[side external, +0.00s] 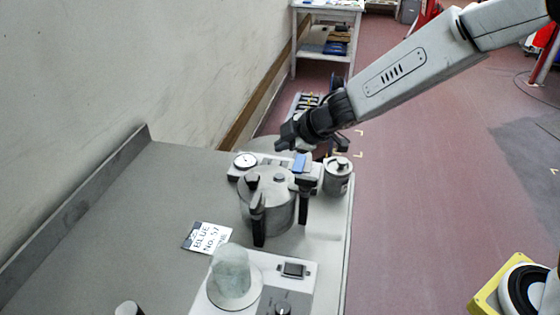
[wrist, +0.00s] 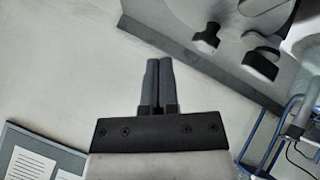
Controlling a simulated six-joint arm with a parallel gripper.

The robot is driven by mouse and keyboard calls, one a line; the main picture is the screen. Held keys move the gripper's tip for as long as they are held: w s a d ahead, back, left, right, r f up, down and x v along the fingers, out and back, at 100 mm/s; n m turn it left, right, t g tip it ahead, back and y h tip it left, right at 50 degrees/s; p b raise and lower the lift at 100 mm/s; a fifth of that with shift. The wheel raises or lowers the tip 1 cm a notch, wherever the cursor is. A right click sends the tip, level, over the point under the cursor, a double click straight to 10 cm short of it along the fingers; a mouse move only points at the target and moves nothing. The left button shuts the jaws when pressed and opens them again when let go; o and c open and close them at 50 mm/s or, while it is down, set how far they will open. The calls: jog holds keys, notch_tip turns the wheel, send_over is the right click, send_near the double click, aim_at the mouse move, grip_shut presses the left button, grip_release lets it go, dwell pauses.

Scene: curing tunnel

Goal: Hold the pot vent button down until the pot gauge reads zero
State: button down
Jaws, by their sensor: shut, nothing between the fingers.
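The grey metal pot (side external: 270,208) stands on the bench with dark upright handles and small dark fittings on its lid. I cannot tell which fitting is the vent button. A round white dial gauge (side external: 245,160) sits behind the pot at its left; its reading is too small to make out. My gripper (wrist: 158,62) is shut and empty in the wrist view, with its two dark fingers together. In the side view its dark end is above and behind the pot and gauge, apart from the pot lid. Its fingertips are not clear there.
A blue block (side external: 301,163) and a small metal canister (side external: 338,178) stand close to the pot. In front are a label card (side external: 207,237) and a translucent cup (side external: 231,272) on a white panel unit. The bench's left side (side external: 120,220) is clear, beside the wall.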

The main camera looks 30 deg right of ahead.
aim_at(283, 177)
jog(key=shift+f, duration=2.85)
jog(key=shift+f, duration=0.3)
